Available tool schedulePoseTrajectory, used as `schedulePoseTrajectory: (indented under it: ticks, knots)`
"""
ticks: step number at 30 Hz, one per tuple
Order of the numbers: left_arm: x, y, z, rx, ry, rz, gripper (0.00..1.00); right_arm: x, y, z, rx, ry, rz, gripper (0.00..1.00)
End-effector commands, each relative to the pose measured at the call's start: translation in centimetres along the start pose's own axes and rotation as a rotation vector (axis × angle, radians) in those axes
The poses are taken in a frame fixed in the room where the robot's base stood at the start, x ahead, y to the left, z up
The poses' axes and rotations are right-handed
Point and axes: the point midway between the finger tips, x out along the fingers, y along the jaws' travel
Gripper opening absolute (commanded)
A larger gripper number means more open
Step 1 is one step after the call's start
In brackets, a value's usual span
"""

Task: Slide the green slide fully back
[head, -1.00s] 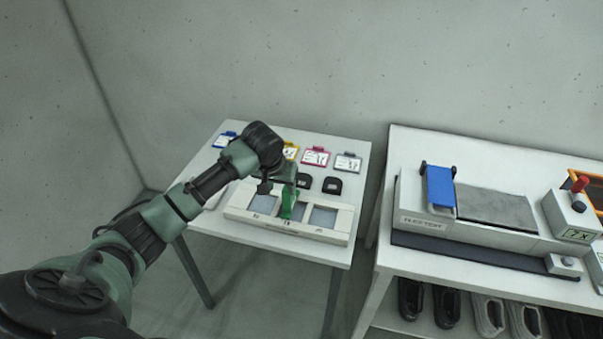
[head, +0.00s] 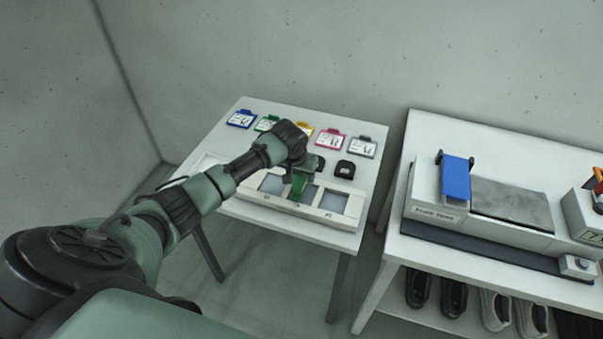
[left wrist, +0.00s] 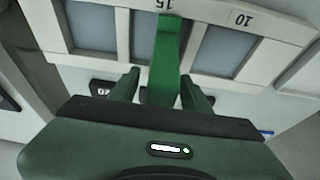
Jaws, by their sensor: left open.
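The green slide (head: 299,186) stands at the middle of a pale frame with grey windows (head: 262,205) on the left table in the head view. In the left wrist view the green slide (left wrist: 161,66) runs from the frame's edge near the "15" mark down between my fingers. My left gripper (head: 302,168) is over the slide. Its two fingers (left wrist: 160,90) are open, one on each side of the slide, with small gaps visible. The slide's lower end is hidden by the gripper body. My right gripper does not show.
Several coloured clip cards, such as the blue one (head: 241,119) and pink one (head: 331,138), lie behind the frame. A black block (head: 345,170) sits near the frame's right back. A bench (head: 420,250) with a blue-flapped machine stands to the right.

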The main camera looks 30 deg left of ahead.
Motion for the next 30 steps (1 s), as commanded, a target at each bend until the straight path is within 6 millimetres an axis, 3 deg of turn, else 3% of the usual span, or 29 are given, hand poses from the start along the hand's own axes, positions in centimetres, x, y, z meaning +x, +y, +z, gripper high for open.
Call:
schedulePoseTrajectory:
  ticks: [5,10,30]
  knots:
    - [-0.01,0.03,-0.02,0.0,0.001,0.0,0.47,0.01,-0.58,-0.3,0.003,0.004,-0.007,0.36]
    - [-0.02,0.02,-0.02,0.0,0.0,0.0,0.0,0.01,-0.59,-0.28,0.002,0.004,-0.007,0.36]
    - [-0.05,0.0,-0.04,0.0,0.001,0.0,0.0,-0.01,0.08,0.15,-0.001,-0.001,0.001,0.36]
